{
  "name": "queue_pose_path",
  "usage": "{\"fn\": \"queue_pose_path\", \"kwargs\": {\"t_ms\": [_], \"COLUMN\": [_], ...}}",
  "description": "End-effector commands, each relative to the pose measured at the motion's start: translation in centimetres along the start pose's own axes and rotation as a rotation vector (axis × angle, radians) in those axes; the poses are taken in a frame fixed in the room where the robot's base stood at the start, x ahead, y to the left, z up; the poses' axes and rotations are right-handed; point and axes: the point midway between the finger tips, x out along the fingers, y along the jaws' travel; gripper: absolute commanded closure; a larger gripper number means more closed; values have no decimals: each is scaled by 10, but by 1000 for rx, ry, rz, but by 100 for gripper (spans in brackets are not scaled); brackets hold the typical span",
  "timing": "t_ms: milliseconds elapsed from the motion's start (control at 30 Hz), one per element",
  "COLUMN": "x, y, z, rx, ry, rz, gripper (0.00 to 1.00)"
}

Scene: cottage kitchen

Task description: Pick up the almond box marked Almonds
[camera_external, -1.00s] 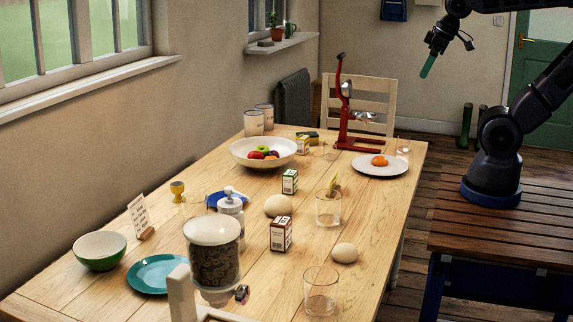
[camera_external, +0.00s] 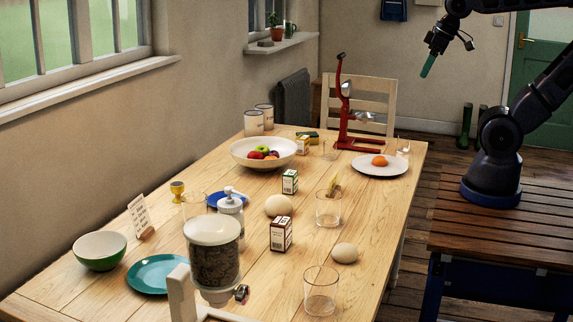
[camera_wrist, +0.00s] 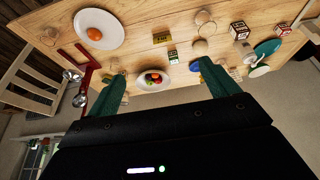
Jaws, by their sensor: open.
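Several small cartons stand on the wooden table, and their lettering is too small to read, so I cannot tell which is marked Almonds. A white carton with a dark red-brown top (camera_external: 281,234) stands upright near the table's middle front. A green-and-white carton (camera_external: 290,181) stands farther back. A yellowish carton (camera_external: 302,145) stands beside the fruit bowl. In the wrist view, the red-brown carton (camera_wrist: 239,30) is at upper right and the green one (camera_wrist: 172,56) near the centre. My gripper (camera_external: 429,66) is open and empty, high above and right of the table; its green fingers (camera_wrist: 162,70) are spread apart.
A fruit bowl (camera_external: 240,156), a red press (camera_external: 347,110) and a plate with an orange (camera_external: 360,168) stand at the back. Clear glasses (camera_external: 321,290), pale round objects (camera_external: 344,253) and a grinder (camera_external: 213,262) crowd the front.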

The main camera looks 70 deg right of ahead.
Motion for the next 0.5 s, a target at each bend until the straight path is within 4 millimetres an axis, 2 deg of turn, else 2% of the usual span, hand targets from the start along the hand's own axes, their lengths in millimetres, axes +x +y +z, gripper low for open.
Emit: {"fn": "queue_pose_path", "kwargs": {"t_ms": [333,500], "x": [0,5], "y": [0,3], "z": [-1,-21], "rx": [0,-1], "ry": [0,-4], "rz": [0,10], "gripper": [24,24]}}
